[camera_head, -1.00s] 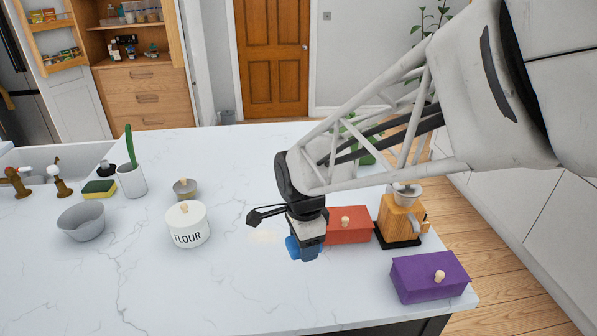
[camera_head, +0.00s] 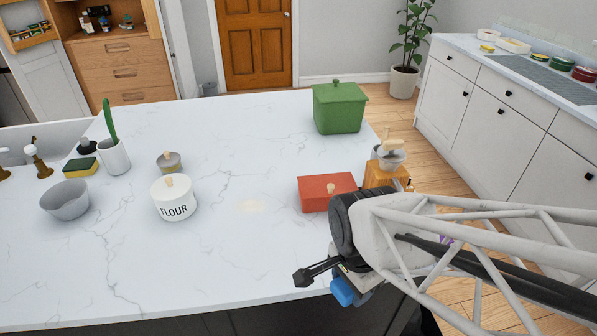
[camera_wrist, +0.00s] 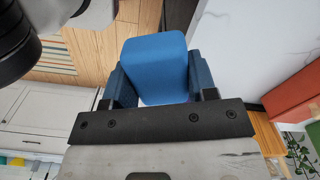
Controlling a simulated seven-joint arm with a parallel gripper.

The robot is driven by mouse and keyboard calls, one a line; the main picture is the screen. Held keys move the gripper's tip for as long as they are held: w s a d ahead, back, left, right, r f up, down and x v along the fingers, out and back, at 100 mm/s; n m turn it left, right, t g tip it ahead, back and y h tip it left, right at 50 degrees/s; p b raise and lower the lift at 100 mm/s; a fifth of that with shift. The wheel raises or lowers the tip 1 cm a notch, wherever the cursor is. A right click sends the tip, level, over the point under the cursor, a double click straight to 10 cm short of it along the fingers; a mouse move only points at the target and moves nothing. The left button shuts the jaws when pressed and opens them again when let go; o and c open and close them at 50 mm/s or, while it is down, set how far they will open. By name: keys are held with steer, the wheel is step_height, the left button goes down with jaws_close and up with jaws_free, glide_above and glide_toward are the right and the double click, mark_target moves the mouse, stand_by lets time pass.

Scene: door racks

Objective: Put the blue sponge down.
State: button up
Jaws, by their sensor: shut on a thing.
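The blue sponge (camera_head: 342,291) is held in my gripper (camera_head: 346,284) at the front edge of the white marble island, low in the head view. In the wrist view the blue sponge (camera_wrist: 155,66) sits between the two dark fingers of my gripper (camera_wrist: 157,84), which press on its sides. In the head view my arm hides part of the gripper. The sponge shows over the island's edge and dark front side; I cannot tell its height relative to the top.
The front middle of the top is clear.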

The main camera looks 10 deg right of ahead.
steer(key=shift+s+d+f, duration=0.1)
steer(key=shift+s, duration=0.2)
steer(key=shift+w, duration=0.15)
glide_above(325, 244)
steer(key=shift+f, duration=0.8)
stand_by(0.4)
steer(key=shift+f, duration=1.7)
steer(key=shift+f, duration=0.35)
